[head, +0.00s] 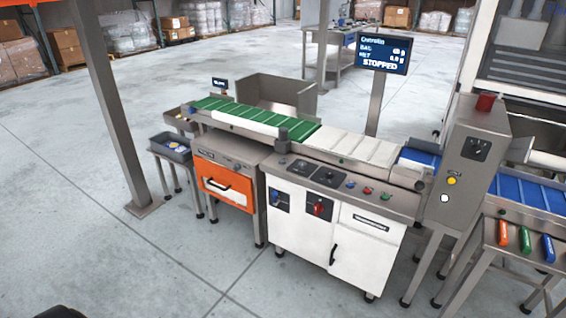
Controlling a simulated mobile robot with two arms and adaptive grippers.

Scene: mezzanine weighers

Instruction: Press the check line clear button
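The check line is a conveyor weigher with a white-doored cabinet (297,228) and a steel control ledge. On the ledge sit a blue button (350,184), a red button (367,190) and a green button (386,197). A steel cabinet (478,140) to the right carries a yellow button (451,181) and a white button (444,198). The labels are too small to read, so I cannot tell which button is the clear one. A display (382,53) on a post reads "STOPPED".
An orange-fronted unit (222,182) and a grey tray (170,147) stand left of the cabinet. A side table (515,258) with orange, green and blue items is at right. A steel post (112,110) rises at left. The floor (130,262) in front is open.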

